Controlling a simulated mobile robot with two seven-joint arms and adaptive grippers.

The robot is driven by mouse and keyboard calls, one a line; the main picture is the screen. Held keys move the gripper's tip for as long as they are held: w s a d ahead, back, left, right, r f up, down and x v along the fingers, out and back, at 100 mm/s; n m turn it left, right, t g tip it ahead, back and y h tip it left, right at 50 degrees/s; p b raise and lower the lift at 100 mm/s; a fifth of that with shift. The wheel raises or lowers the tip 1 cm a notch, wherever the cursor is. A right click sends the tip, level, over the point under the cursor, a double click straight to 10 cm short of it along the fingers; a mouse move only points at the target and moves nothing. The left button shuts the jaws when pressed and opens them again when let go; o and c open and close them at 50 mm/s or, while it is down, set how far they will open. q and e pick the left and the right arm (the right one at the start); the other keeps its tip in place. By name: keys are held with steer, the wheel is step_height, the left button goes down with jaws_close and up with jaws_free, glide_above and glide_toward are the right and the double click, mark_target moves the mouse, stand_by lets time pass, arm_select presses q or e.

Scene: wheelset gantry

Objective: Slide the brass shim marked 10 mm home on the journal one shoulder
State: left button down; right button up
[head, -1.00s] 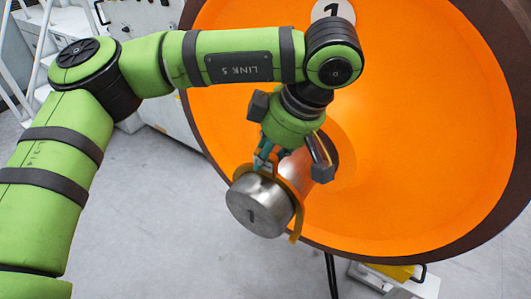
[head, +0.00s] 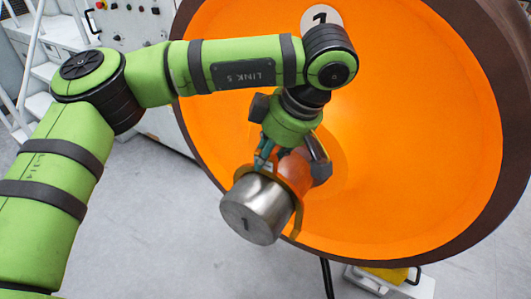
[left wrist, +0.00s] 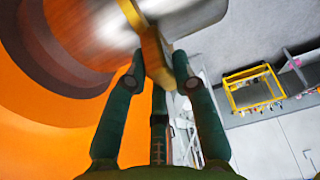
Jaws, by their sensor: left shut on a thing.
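The journal one (head: 258,208) is a bright steel stub with a 1 on its end face, jutting from the orange wheel. The brass shim (head: 298,217) is a thin yellow plate that sits around the journal, with bare steel in front of it. My left gripper (head: 264,162) is above the journal, shut on the shim's upper part. In the left wrist view the shim (left wrist: 154,50) lies between the two fingertips, beside the blurred journal (left wrist: 85,25). The shim's thickness mark cannot be read. The shoulder is mostly hidden behind the shim and gripper. My right gripper is not in view.
The large orange wheel (head: 420,150) with a dark rim fills the right side, close behind my gripper. A grey control cabinet (head: 135,100) and white stairs (head: 35,60) stand at the back left. Floor left of the journal is clear.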

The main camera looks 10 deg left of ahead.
arm_select(q)
steer(key=shift+w+d+p, duration=0.35)
steer(key=shift+w+p, duration=0.05)
steer(key=shift+w, duration=0.55)
steer(key=shift+w+d+p, duration=0.3)
steer(key=shift+w+p, duration=0.1)
steer(key=shift+w, duration=0.5)
steer(key=shift+w+d+p, duration=0.3)
steer(key=shift+w+p, duration=0.2)
steer(key=shift+w, duration=0.3)
steer(key=shift+w+d+p, duration=0.25)
steer(key=shift+w+p, duration=0.3)
steer(key=shift+w, duration=0.2)
steer(key=shift+w+d+p, duration=0.3)
steer(key=shift+w+p, duration=0.2)
steer(key=shift+w, duration=0.3)
steer(key=c, duration=0.9)
jaws_free()
steer(key=shift+c, duration=0.2)
steer(key=v, duration=1.2)
